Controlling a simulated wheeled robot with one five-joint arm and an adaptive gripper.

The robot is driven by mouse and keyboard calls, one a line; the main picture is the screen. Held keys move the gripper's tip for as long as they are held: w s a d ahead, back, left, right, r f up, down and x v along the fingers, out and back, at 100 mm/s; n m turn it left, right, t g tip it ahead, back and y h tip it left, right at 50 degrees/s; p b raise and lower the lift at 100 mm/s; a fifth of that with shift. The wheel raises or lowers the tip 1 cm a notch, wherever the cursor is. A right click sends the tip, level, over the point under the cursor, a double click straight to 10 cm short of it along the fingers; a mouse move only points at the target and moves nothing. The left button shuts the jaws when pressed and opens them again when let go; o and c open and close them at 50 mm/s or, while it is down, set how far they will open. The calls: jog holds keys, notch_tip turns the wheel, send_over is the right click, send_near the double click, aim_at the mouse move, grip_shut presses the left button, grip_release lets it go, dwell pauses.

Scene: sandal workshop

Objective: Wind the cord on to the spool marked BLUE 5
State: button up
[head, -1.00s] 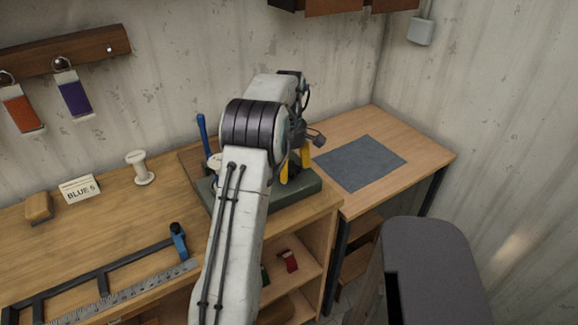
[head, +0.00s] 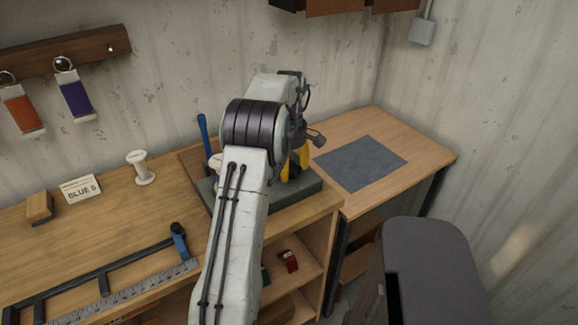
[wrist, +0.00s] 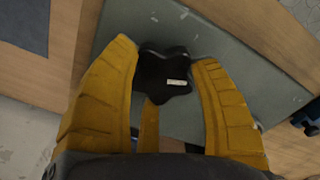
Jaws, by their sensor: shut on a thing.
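My gripper (wrist: 165,58) has its yellow fingers shut around a dark star-shaped knob (wrist: 163,75) with a small pale label. The fingers also show in the head view (head: 298,163), partly behind my arm. The knob sits over a grey-green base (head: 303,192), which also shows in the wrist view (wrist: 225,75). A white spool (head: 141,168) stands upright and looks empty on the bench, beside a card (head: 81,189) that seems to read BLUE 5. Another pale spool-like piece (head: 214,161) is mostly hidden by my arm. I cannot make out any cord on it.
A blue-handled tool (head: 203,135) rises by the base. A wooden block (head: 39,208), a metal ruler (head: 130,292) and a dark frame with a blue clamp (head: 179,242) lie on the bench. A grey mat (head: 360,163) lies on the clear right table. Tags hang on the wall.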

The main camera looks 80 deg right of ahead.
jog(key=shift+s+m, duration=0.1)
jog(key=shift+m, duration=0.2)
jog(key=shift+m+p, duration=0.75)
jog(key=shift+m, duration=0.15)
jog(key=m+p, duration=0.1)
jog(key=m, duration=0.2)
jog(key=shift+m, duration=0.3)
jog(key=m+p, duration=0.1)
jog(key=m, duration=0.5)
jog(key=shift+s+a+p, duration=0.1)
jog(key=shift+p, duration=0.3)
jog(key=m, duration=0.6)
jog(key=shift+f+m+p, duration=0.1)
jog(key=shift+m+p, duration=0.25)
jog(key=shift+m, duration=0.05)
jog(key=m, duration=0.6)
jog(key=shift+a+m, duration=0.15)
jog(key=shift+m, duration=0.25)
